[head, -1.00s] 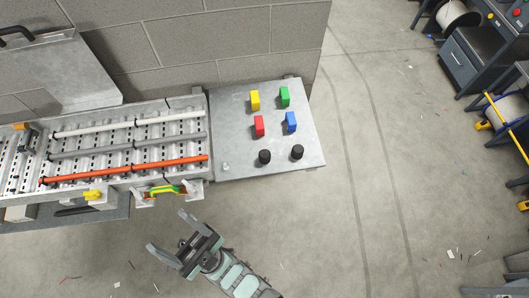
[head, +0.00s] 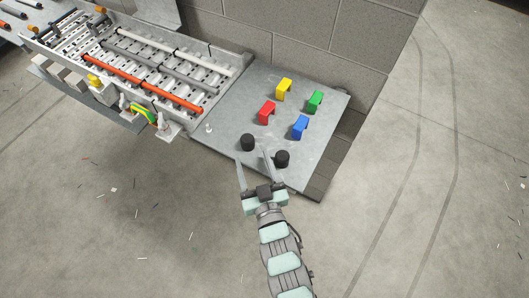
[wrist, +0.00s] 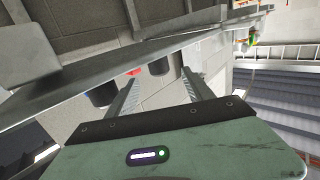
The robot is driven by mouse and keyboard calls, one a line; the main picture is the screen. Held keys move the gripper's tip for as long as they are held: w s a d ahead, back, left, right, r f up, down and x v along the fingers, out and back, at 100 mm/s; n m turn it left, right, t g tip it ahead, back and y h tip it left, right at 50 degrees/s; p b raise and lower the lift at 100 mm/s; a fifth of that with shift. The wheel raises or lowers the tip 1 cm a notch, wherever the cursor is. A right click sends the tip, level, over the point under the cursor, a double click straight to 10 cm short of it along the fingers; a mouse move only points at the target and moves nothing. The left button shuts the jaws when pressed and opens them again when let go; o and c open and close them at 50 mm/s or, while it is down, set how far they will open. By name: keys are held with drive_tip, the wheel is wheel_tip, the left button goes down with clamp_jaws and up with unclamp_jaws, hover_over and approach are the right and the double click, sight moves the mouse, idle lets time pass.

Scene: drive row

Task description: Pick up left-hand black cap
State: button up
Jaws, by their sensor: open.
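The left-hand black cap (head: 247,142) stands upright on the grey metal plate, near its front edge. A second black cap (head: 282,158) stands to its right. My gripper (head: 252,157) is open and empty at the plate's front edge. Its fingers point toward the left-hand cap, which appears just beyond the fingertips. The wrist view looks upside down; there one dark cap (wrist: 158,67) shows between the open fingers (wrist: 160,88), apparently the left-hand one. The other cap (wrist: 105,93) shows outside the left finger in that picture.
The grey plate (head: 225,120) also bears red (head: 267,112), yellow (head: 284,89), green (head: 315,101) and blue (head: 300,127) blocks and a small light knob (head: 209,128). A rail frame (head: 135,60) with white, grey and orange bars adjoins at left. A block wall stands behind.

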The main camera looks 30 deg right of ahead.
sight(248, 146)
drive_tip(key=shift+d+f, duration=0.1)
drive_tip(key=shift+f, duration=0.05)
drive_tip(key=x, duration=0.5)
drive_tip(key=shift+w+p, duration=0.4)
drive_tip(key=shift+w, duration=0.05)
drive_tip(key=shift+p+x, duration=0.75)
drive_tip(key=shift+x, duration=1.75)
drive_tip(key=shift+r, duration=0.2)
drive_tip(key=shift+c, duration=0.4)
clamp_jaws()
drive_tip(key=shift+r, duration=0.15)
